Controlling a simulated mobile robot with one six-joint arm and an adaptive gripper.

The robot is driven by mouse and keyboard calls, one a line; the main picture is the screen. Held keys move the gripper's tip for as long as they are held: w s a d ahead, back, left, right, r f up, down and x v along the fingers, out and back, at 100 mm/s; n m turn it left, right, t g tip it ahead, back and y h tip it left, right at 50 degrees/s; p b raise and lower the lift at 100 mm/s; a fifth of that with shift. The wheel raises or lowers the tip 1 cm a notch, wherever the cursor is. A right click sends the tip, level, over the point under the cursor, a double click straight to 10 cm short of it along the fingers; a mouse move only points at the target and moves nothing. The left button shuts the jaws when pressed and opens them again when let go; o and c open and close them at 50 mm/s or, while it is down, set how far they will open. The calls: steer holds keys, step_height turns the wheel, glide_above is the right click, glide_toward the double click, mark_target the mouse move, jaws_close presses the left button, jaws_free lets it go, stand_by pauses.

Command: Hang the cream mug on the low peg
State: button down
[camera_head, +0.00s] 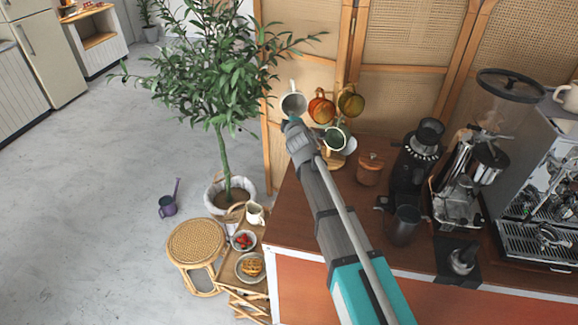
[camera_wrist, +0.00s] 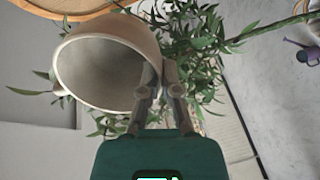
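The cream mug (camera_head: 292,106) is at the end of my arm in the head view, left of the hanging mugs, with its handle upward. In the wrist view the mug (camera_wrist: 105,65) is large and its open mouth faces the camera. My gripper (camera_wrist: 160,80) is shut on the mug's rim wall, one finger to each side; in the head view my gripper (camera_head: 291,125) is at the mug's lower edge. I cannot make out the low peg.
The wooden counter (camera_head: 300,215) holds a brown canister (camera_head: 369,168), a black grinder (camera_head: 415,165) and an espresso machine. A potted tree (camera_head: 225,130) stands close left of the held mug. A cane screen (camera_head: 400,95) rises behind the mug stand.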

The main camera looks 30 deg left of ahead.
step_height(320, 180, down, 21)
steer(key=b, duration=2)
steer(key=shift+r, duration=0.2)
steer(key=shift+w+d, duration=0.15)
steer(key=shift+w+d+f+b, duration=0.2)
steer(key=shift+w+d+b, duration=0.05)
steer(key=shift+w+d, duration=0.65)
steer(key=shift+w+d+f+b, duration=0.15)
steer(key=shift+w+d+b, duration=0.1)
steer(key=shift+w+d, duration=0.65)
steer(key=shift+w+d+f+b, duration=0.25)
steer(key=shift+w+d+b, duration=0.05)
steer(key=shift+w+d, duration=0.45)
steer(key=shift+w+d+f+b, duration=0.25)
steer(key=shift+w+d, duration=0.35)
steer(key=shift+w, duration=0.25)
steer(key=shift+s+f, duration=0.1)
steer(key=shift+f, duration=0.1)
steer(key=c, duration=0.7)
jaws_free()
